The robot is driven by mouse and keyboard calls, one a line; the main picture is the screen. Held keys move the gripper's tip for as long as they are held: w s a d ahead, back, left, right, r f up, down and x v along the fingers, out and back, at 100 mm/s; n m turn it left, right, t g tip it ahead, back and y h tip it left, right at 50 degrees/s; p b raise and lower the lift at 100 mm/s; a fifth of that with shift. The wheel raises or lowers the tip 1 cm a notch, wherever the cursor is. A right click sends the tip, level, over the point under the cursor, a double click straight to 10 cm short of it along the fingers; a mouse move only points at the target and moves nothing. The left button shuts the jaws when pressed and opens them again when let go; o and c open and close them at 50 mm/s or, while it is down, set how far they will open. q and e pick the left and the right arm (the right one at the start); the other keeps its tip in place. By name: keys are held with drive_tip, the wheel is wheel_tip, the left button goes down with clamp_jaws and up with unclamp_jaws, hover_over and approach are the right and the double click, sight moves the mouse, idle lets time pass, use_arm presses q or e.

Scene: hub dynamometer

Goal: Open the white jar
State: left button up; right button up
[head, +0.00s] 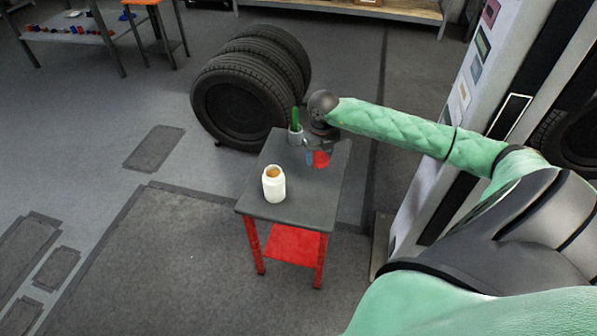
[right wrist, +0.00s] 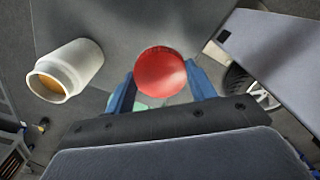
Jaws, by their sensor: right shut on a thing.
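The white jar (head: 274,187) stands upright near the front left of the small grey-topped table. Its top is uncovered and shows an orange-brown inside; it also shows in the right wrist view (right wrist: 78,64), at the left. My right gripper (right wrist: 160,78) is shut on a round red lid (right wrist: 160,70), with a blue finger on each side. In the head view the red lid (head: 321,159) is over the back right of the table, apart from the jar. I cannot tell whether it touches the tabletop. My left gripper is not in view.
The table (head: 304,208) has red legs and a red lower shelf (head: 295,243). A small pot with a green thing (head: 296,124) stands at its back edge, close to my right gripper. Several tyres (head: 240,100) stand behind. A tall light cabinet (head: 455,110) is at the right.

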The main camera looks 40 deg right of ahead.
drive_tip(key=m, duration=0.6)
drive_tip(key=shift+d, duration=0.1)
drive_tip(key=shift+w, duration=0.15)
drive_tip(key=p, duration=0.3)
hover_over(291, 169)
drive_tip(key=f, duration=0.4)
drive_tip(key=s+f, duration=0.1)
drive_tip(key=f, duration=0.1)
drive_tip(key=shift+f, duration=0.2)
drive_tip(key=shift+w+f, duration=0.3)
drive_tip(key=shift+w, duration=0.15)
drive_tip(key=shift+a+f+p, duration=0.2)
drive_tip(key=shift+f+p, duration=0.3)
drive_tip(key=shift+f, duration=1.45)
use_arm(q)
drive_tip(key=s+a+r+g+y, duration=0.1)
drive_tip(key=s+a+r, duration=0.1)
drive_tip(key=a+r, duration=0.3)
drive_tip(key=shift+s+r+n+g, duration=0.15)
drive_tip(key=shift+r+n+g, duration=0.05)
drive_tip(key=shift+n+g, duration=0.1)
use_arm(e)
drive_tip(key=shift+f, duration=0.2)
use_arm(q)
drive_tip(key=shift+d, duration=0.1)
use_arm(e)
drive_tip(key=o, duration=1.1)
